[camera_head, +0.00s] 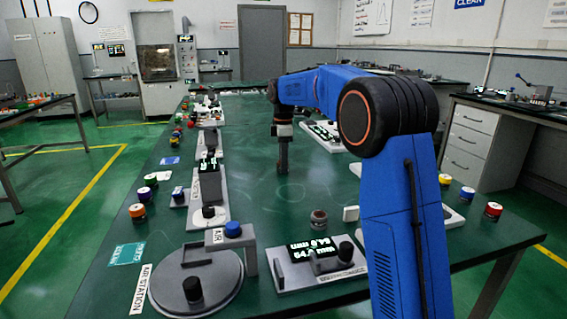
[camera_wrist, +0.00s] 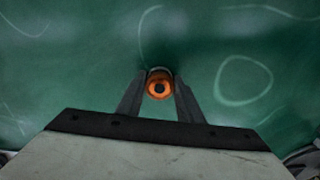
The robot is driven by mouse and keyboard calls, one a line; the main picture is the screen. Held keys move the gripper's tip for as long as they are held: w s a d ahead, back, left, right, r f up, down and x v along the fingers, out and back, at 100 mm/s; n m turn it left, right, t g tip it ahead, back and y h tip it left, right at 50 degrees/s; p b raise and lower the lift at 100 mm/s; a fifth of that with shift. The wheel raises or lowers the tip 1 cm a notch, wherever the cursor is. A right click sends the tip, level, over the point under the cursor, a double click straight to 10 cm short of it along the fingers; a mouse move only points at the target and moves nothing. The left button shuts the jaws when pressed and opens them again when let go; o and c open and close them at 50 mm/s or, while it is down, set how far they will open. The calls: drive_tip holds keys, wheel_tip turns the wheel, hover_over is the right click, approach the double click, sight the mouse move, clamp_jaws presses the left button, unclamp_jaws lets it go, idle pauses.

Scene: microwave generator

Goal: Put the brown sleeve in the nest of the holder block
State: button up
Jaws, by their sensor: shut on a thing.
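My gripper (camera_head: 283,168) points straight down over the middle of the green bench. In the wrist view my gripper (camera_wrist: 159,95) is shut on a small round orange-brown piece with a dark centre, which looks like the brown sleeve (camera_wrist: 159,84). It sits between the fingertips, seen from above, with green bench surface around it. I cannot tell whether it touches the bench. In the head view the held piece cannot be made out. I cannot tell for sure which block is the holder block; its nest is not discernible.
A small brown round item (camera_head: 319,222) stands near a gauge with a lit display (camera_head: 313,249). A round grey air station (camera_head: 196,283) is at the front left. Several fixtures line the left side. Coloured jars, including an orange one (camera_head: 137,212), stand near the edges. Mid-bench is mostly clear.

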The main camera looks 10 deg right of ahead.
drive_tip(key=shift+f, duration=0.1)
drive_tip(key=o, duration=1.2)
drive_tip(key=shift+o, duration=0.2)
wheel_tip(320, 180, up, 12)
wheel_tip(320, 180, up, 6)
drive_tip(key=n, duration=0.4)
drive_tip(key=f, duration=1.1)
drive_tip(key=shift+w+d+f, duration=0.1)
drive_tip(key=shift+d, duration=0.2)
drive_tip(key=f, duration=0.4)
drive_tip(key=shift+a+f, duration=0.1)
drive_tip(key=shift+a, duration=0.3)
drive_tip(key=shift+f, duration=0.65)
